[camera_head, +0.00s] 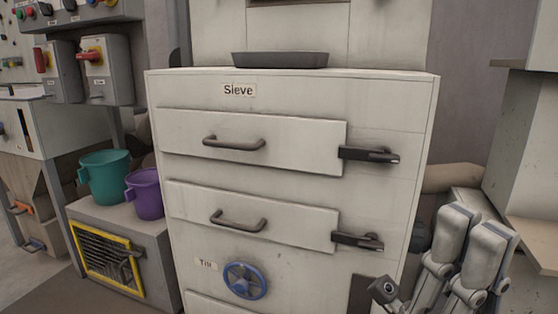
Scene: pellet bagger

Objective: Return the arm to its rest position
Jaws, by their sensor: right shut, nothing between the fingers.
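My right gripper (472,232) is at the lower right of the head view, with its two pale grey fingers pointing up. It is shut and empty. It stands in front of the right edge of the white sieve cabinet (395,105) and appears apart from the drawer handles. The lower part of its arm is cut off by the frame's bottom edge. My left gripper is out of view.
The cabinet has two closed drawers (290,135) with dark latches (370,154) and a blue handwheel (245,281). A dark tray (280,60) lies on top. Teal (104,178) and purple (145,193) buckets stand left on a grey box (100,215). A ledge (535,235) is at right.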

